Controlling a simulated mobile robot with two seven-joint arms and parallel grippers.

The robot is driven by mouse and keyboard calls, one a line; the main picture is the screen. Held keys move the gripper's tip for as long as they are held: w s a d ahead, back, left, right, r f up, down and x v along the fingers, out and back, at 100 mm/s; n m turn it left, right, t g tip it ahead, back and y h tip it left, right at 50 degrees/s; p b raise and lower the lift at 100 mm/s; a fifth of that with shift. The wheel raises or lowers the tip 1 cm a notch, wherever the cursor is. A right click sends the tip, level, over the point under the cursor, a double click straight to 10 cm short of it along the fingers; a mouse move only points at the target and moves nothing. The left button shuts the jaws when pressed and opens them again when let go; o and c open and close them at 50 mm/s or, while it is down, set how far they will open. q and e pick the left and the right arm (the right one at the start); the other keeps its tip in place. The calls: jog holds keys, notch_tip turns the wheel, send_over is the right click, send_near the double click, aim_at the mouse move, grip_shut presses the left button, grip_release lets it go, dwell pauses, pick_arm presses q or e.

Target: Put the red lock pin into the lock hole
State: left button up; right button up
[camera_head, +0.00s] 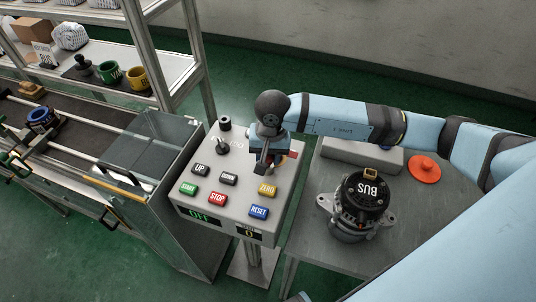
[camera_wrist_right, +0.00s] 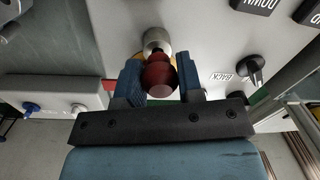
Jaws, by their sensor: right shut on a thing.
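My right gripper (camera_wrist_right: 161,76) is shut on the red lock pin (camera_wrist_right: 160,74), which sits between its two blue fingers in the wrist view. The far end of the pin meets a round metal collar (camera_wrist_right: 157,40) on the panel face; I cannot tell whether the pin is inside it or only in front of it. The hole itself is hidden. In the head view the right gripper (camera_head: 262,163) is over the upper right of the grey control box (camera_head: 185,207), and it hides most of the pin. My left gripper is not in view.
A conveyor and shelf stand left.

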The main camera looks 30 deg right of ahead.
jog(key=o, duration=1)
notch_tip(320, 180, up, 14)
jog(key=b, duration=0.1)
jog(key=shift+s+d, duration=0.25)
jog(key=shift+d, duration=0.1)
jog(key=shift+f, duration=0.1)
